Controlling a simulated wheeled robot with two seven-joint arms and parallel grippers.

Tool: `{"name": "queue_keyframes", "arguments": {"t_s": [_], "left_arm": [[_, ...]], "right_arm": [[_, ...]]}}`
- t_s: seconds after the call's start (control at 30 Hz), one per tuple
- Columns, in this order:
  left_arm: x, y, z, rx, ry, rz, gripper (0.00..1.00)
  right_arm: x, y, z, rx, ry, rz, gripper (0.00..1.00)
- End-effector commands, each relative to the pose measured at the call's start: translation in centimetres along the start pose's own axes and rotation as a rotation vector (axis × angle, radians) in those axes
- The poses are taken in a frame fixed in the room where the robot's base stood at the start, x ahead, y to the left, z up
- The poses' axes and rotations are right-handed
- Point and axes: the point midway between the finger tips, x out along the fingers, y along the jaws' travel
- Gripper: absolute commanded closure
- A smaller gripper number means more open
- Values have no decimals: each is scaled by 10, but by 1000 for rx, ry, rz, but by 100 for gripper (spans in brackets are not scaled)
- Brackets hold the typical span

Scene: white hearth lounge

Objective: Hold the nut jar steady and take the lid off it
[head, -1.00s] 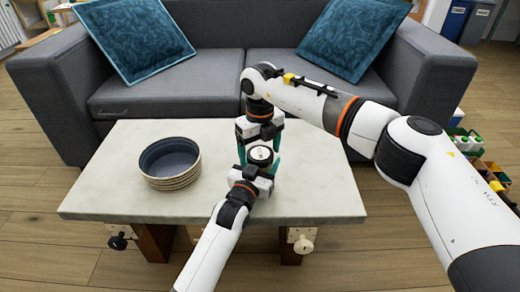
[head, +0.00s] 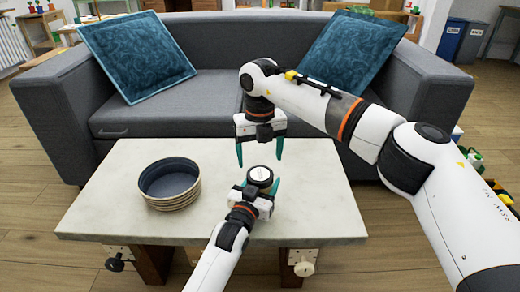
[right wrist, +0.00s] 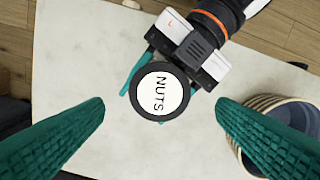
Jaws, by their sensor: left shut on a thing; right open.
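The nut jar (head: 261,187) stands on the table, mostly hidden by my left gripper (head: 258,190), which is shut on its body from the front. Its round lid (head: 260,174), dark-rimmed with a white disc, is on top. In the right wrist view the lid (right wrist: 160,92) reads "NUTS", and my left gripper's teal fingers show beside it. My right gripper (head: 259,161) points down above the jar, open and empty. Its two teal fingers stand wide on either side of the lid in the right wrist view, apart from it.
A stack of dark blue bowls (head: 170,183) with pale rims sits left of the jar on the pale tabletop (head: 120,215). The tabletop right of the jar is clear. A grey sofa (head: 215,95) with blue cushions stands close behind the table.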

Motion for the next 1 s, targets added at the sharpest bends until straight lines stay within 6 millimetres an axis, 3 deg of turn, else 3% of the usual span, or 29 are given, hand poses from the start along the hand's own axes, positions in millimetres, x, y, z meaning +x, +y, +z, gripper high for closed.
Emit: {"name": "queue_keyframes", "arguments": {"t_s": [0.3,0.53,1.0], "left_arm": [[0,0,0,0,1,0,100],[0,0,0,0,1,0,100],[0,0,0,0,0,0,100]], "right_arm": [[-19,0,0,517,1,-1,20],[-21,0,1,672,-1,1,20],[43,0,1,679,-2,1,20]]}}
